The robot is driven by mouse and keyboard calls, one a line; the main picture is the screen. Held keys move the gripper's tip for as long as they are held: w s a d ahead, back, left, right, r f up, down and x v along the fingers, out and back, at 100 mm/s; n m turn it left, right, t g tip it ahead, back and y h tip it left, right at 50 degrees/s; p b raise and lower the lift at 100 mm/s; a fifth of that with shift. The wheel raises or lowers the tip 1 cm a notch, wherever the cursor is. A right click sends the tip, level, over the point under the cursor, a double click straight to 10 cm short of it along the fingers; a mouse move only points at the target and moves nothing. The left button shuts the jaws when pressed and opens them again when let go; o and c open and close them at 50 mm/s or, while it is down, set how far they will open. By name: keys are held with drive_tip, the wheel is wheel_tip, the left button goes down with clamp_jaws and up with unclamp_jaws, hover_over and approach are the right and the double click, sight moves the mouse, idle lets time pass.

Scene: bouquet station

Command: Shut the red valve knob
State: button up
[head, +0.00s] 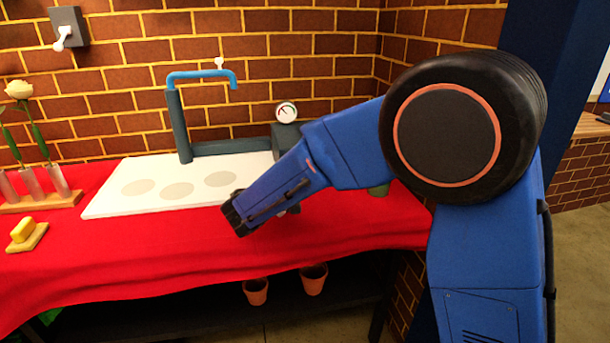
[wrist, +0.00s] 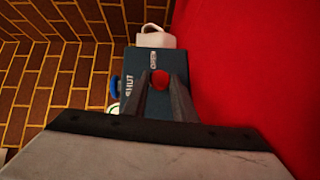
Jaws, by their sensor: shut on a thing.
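The red valve knob (wrist: 160,80) shows in the wrist view between the fingertips of my gripper (wrist: 161,82). The gripper is shut on it. The knob sits on a dark blue-grey valve box (wrist: 143,62) marked with "SHUT" and another word that looks like "OPEN". In the head view the valve box (head: 284,136) is partly hidden behind my arm, and my gripper (head: 285,211) is mostly hidden by the arm too. The knob is hidden there. A round gauge (head: 286,112) tops the box. A pipe joins it to a faucet with a blue spout (head: 203,76).
A white board (head: 118,205) with several pale discs lies under the spout. Flower tubes in a wooden rack (head: 42,201) and a yellow block (head: 22,229) are at the left. A brick wall stands behind. A white container (wrist: 156,38) is beyond the box.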

drive_tip(key=o, duration=1)
drive_tip(key=v, duration=1.7)
drive_tip(key=shift+s+f, duration=0.15)
drive_tip(key=shift+s, duration=0.05)
